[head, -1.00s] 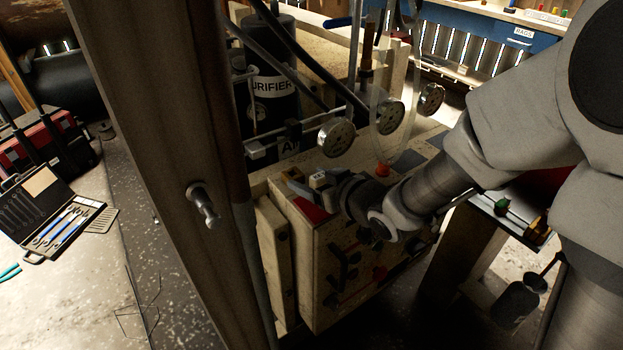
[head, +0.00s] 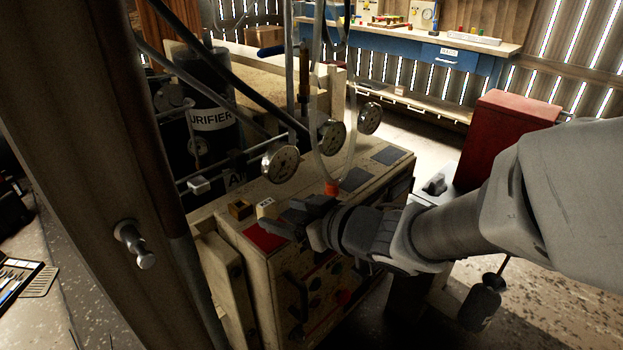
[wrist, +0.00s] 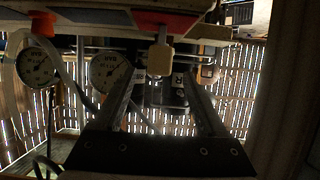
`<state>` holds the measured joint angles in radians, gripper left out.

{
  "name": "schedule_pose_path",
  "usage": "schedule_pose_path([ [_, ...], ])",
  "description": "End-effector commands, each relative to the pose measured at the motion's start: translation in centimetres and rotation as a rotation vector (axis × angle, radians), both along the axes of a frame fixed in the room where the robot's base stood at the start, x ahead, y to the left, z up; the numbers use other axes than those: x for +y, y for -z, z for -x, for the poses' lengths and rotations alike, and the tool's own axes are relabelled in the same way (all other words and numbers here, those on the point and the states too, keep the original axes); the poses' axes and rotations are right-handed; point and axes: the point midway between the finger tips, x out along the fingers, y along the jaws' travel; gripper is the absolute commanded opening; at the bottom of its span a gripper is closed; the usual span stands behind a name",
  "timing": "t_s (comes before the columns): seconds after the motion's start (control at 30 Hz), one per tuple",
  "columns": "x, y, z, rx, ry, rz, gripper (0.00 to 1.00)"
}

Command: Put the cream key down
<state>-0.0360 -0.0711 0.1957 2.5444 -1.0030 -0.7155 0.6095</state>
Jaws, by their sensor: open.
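My gripper (head: 283,221) is open over the top of the cream compressor cabinet (head: 222,222), close to a red pad (head: 262,239). In the wrist view, my two fingers (wrist: 160,74) stand apart. A cream key (wrist: 159,60) shows at the gap between their tips, with a short grey part joining it to the red surface (wrist: 165,22). The fingers show no grip on it. In the head view, a small cream block with dark marking (head: 266,207) stands beside my fingers; I cannot tell whether it is the same key.
A small brown block (head: 240,209) stands left of the marked block. Gauges (head: 280,162), a clear tube and an orange-red cap (head: 331,188) rise behind my gripper. A wooden post (head: 95,150) stands at left. A red box (head: 507,135) and blue workbench (head: 425,55) lie beyond.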

Motion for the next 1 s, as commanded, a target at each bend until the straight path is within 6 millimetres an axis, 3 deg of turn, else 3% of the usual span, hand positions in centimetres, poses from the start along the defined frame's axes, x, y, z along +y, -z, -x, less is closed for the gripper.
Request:
schedule_pose_path([
  [0.4, -2.1, -1.1, 1.7, -0.003, 0.003, 0.000, 0.74],
  [0.57, -3.7, -1.8, 0.7, -0.032, 0.077, 0.030, 0.74],
  [0.67, -6.8, -3.0, -0.9, -0.072, 0.223, 0.085, 0.74],
  [0.8, -13.4, -4.5, -2.0, -0.080, 0.498, 0.185, 0.74],
  [0.87, -16.1, -4.8, -1.6, -0.051, 0.605, 0.222, 0.74],
  [1.0, -21.2, -4.6, 1.2, 0.075, 0.802, 0.291, 0.74],
])
